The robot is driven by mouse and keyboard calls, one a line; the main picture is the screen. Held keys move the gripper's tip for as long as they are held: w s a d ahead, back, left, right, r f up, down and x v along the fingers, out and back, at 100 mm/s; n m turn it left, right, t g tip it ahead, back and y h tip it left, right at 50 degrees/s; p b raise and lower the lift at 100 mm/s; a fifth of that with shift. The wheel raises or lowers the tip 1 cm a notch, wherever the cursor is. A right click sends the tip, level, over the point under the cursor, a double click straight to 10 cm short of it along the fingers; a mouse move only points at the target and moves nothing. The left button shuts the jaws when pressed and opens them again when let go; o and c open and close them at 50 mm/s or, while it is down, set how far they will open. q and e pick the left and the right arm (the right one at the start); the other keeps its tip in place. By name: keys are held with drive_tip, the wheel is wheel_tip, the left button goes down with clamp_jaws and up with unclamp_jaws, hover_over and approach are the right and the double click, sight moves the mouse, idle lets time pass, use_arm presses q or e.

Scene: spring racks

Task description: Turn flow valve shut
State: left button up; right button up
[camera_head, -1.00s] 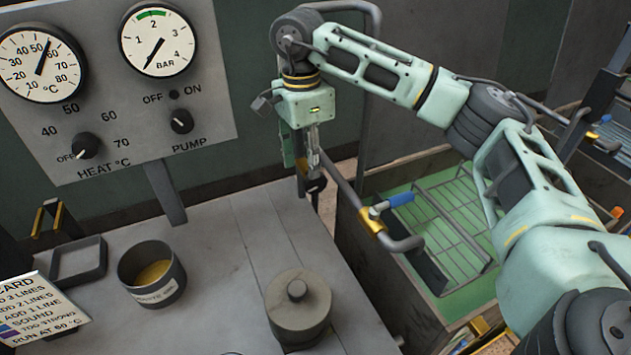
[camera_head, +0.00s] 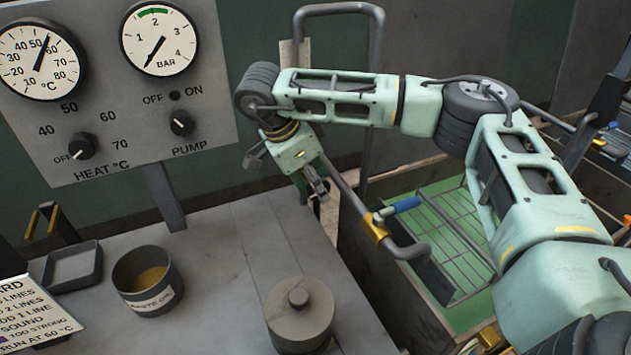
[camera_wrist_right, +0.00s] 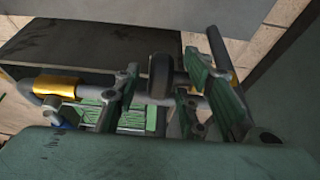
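A grey pipe runs along the right edge of the bench. A valve with a brass body (camera_head: 376,229) and a blue lever (camera_head: 407,205) sits on it, the lever pointing right and away from the pipe. The brass body (camera_wrist_right: 58,86) and part of the blue lever (camera_wrist_right: 58,121) also show at the left of the right wrist view. My right gripper (camera_head: 320,193) is at the pipe's far part, left of and behind the blue lever. In the wrist view its fingers (camera_wrist_right: 162,98) are apart, with a dark rounded knob (camera_wrist_right: 160,72) between them; contact is unclear. My left gripper is out of view.
A gauge panel (camera_head: 215,150) stands behind the bench. A green-lined tank (camera_head: 455,195) with a wire rack is right of the pipe.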

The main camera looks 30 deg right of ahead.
drive_tip(key=shift+f, duration=0.15)
drive_tip(key=shift+c, duration=0.5)
clamp_jaws()
drive_tip(key=shift+d, duration=0.1)
drive_tip(key=y+b, duration=0.1)
drive_tip(key=y, duration=0.1)
drive_tip(key=y+b, duration=0.1)
drive_tip(key=y, duration=0.1)
drive_tip(key=shift+d, duration=0.3)
drive_tip(key=shift+d+y+b, duration=0.15)
drive_tip(key=shift+y+b, duration=0.45)
drive_tip(key=shift+y, duration=0.7)
